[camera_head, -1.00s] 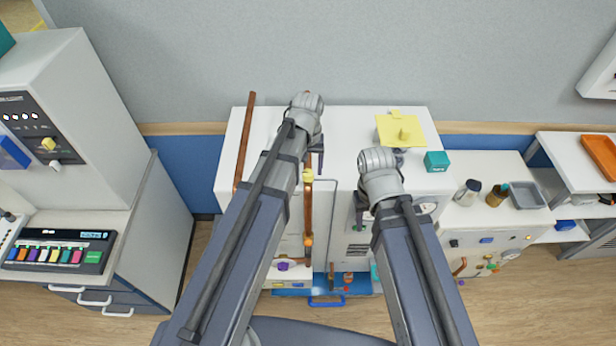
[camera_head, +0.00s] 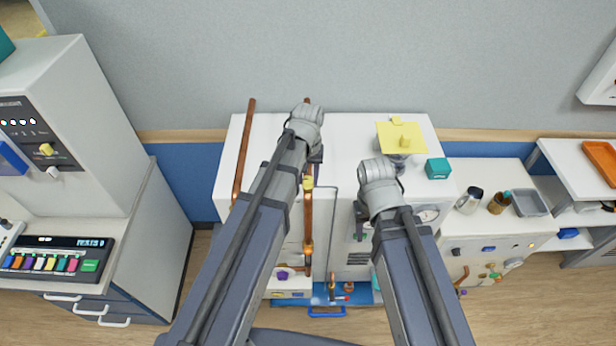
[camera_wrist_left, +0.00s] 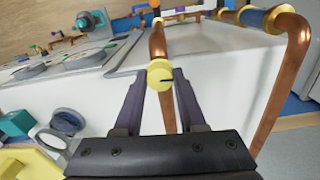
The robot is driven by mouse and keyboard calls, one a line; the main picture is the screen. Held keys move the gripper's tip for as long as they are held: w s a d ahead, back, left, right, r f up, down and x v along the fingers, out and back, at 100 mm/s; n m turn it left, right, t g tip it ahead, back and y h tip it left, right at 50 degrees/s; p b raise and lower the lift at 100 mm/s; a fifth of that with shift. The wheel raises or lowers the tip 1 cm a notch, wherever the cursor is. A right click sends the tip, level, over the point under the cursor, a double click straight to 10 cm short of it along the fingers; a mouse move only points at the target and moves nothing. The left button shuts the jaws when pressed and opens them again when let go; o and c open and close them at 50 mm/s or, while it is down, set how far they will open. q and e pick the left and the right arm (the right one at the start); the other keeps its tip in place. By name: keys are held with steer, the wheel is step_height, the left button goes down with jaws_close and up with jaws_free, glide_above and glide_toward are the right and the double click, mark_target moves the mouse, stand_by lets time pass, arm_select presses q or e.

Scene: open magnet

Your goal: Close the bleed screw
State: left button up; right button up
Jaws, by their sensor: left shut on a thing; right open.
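The bleed screw (camera_wrist_left: 160,75) is a round yellow piece with a dark slot, on a copper pipe (camera_wrist_left: 158,45). My left gripper (camera_wrist_left: 160,84) is shut on it, one dark finger on each side. In the head view the yellow screw (camera_head: 308,183) shows at the top of the upright copper pipe (camera_head: 308,215), just below my left gripper (camera_head: 316,160), whose jaws are partly hidden. My right gripper (camera_head: 361,226) is open and empty in front of the white cabinet (camera_head: 345,130), right of the pipe.
A second copper pipe (camera_head: 243,150) rises at the cabinet's left. A yellow piece (camera_head: 402,137) and a teal box (camera_head: 438,168) sit on its top right. A white counter (camera_head: 500,225) with jars stands right. A keypad console (camera_head: 55,258) stands left. Open floor lies between left unit and cabinet.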

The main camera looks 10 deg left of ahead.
arm_select(q)
jaws_close()
steer(key=m, duration=0.8)
steer(key=shift+m, duration=0.3)
steer(key=m, duration=0.4)
steer(key=shift+m, duration=2.2)
